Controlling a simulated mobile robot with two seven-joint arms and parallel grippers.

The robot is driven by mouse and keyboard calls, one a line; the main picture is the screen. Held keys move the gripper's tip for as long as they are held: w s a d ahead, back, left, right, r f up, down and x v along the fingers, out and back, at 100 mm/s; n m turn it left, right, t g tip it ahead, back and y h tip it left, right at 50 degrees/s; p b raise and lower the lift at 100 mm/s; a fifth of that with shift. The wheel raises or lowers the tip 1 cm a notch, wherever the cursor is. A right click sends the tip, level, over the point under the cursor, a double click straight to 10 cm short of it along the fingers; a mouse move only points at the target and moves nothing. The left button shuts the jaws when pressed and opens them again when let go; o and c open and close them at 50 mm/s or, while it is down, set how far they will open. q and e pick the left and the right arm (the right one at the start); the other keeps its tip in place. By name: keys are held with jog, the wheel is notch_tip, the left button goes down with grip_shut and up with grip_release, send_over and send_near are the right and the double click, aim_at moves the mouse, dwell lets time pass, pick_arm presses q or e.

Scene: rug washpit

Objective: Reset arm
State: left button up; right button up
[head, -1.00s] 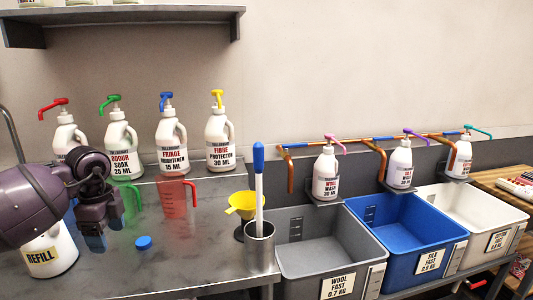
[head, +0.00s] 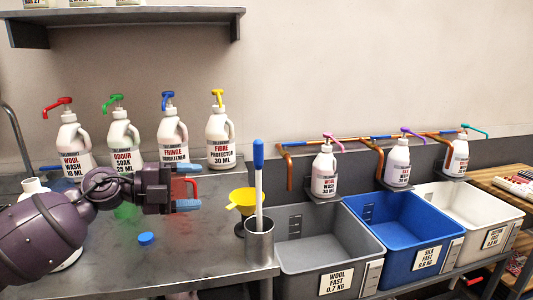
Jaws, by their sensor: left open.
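My left arm comes in from the left, and its gripper (head: 189,190) is open with blue fingertips pointing right. Nothing shows between the fingers. A white refill bottle (head: 33,186) is largely covered by my arm at the left. My right gripper is not in view.
Pump bottles (head: 122,143) line the back of the counter. A blue cap (head: 146,238), yellow funnel (head: 245,199) and metal cup (head: 259,245) with a blue-handled stick stand nearby. Grey (head: 325,257), blue (head: 395,235) and white (head: 462,210) tubs sit at right.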

pick_arm(q)
jog(key=s+a+f+n+t+y, duration=0.3)
jog(key=f+n+t+y, duration=0.1)
jog(key=f+n, duration=0.35)
jog(key=s+a+f+n+t+y, duration=0.2)
jog(key=f+n+t+y, duration=0.1)
jog(key=f+n, duration=0.45)
jog(key=s+a+f+n+t+y, duration=0.35)
jog(key=f+n, duration=0.25)
jog(key=f, duration=0.2)
jog(key=s+a+f+n+g+y, duration=0.1)
jog(key=s+f+n, duration=0.3)
jog(key=s+f, duration=0.5)
jog(key=s+a+f+n+g+y, duration=0.2)
jog(key=s+f+n+g+y, duration=0.2)
jog(key=s+f, duration=0.6)
jog(key=s, duration=0.5)
jog(key=shift+s, duration=0.2)
